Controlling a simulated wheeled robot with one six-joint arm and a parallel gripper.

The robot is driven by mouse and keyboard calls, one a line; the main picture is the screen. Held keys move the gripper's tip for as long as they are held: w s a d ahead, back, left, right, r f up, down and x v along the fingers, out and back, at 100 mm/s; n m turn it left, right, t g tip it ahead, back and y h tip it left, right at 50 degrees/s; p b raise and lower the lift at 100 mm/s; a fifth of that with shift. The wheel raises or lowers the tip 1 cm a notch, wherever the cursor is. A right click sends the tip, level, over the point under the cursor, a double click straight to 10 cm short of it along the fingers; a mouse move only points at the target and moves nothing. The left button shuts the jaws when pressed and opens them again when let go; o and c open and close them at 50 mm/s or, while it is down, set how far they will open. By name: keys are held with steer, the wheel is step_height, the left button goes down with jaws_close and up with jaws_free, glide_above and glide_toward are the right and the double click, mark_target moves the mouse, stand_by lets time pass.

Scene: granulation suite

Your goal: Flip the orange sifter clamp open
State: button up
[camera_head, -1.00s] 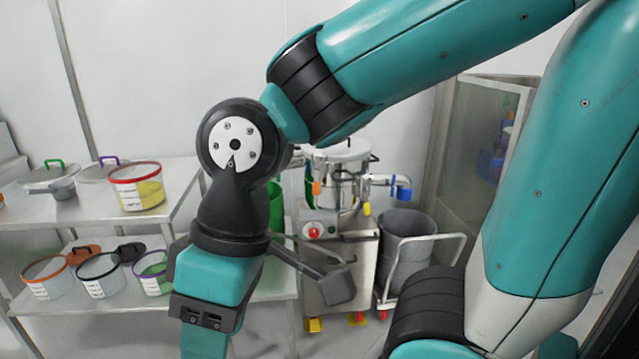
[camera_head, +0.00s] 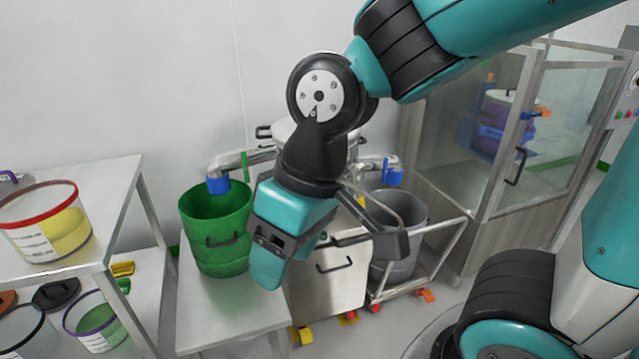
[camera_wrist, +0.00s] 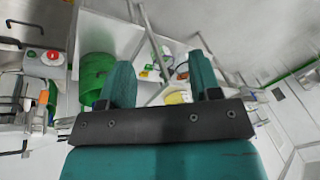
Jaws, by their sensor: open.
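The sifter (camera_head: 285,130) is a round steel machine on a steel cabinet (camera_head: 328,290) in the head view, mostly covered by my arm. Its orange clamp cannot be made out there. In the wrist view a small orange part (camera_wrist: 43,97) shows at the left edge, near a red button (camera_wrist: 53,55); I cannot tell if it is the clamp. My gripper (camera_head: 267,272) points down in front of the machine. In the wrist view its two teal fingers (camera_wrist: 162,78) stand wide apart with nothing between them.
A green bin (camera_head: 215,228) stands on a low steel table left of the machine. A grey bin (camera_head: 395,225) sits on a wheeled cart at its right. Shelves with sieve pots, one red-rimmed (camera_head: 45,222), are at the left. A glass-sided cabinet (camera_head: 475,130) stands right.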

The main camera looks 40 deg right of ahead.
steer(key=w+d+f+m+t+h+b, duration=0.3)
steer(key=w+d+f+m+h+b, duration=0.2)
steer(key=w+f+b, duration=0.4)
steer(key=w+d+f+m+t+h+b, duration=0.3)
steer(key=w+d+f+m+h+b, duration=0.25)
steer(key=w+f, duration=0.4)
steer(key=w+d+f+m+t+h+b, duration=0.4)
steer(key=w+d+f+h+b, duration=0.15)
steer(key=w+b, duration=0.5)
steer(key=shift+t+h, duration=0.4)
steer(key=shift+t, duration=0.2)
steer(key=p+x, duration=0.1)
steer(key=x, duration=0.5)
steer(key=p+x, duration=0.2)
steer(key=x, duration=0.4)
steer(key=w+a+p+x, duration=0.1)
steer(key=x, duration=0.5)
steer(key=shift+w+f, duration=0.1)
steer(key=shift+w, duration=0.1)
steer(key=shift+p, duration=0.3)
jaws_close()
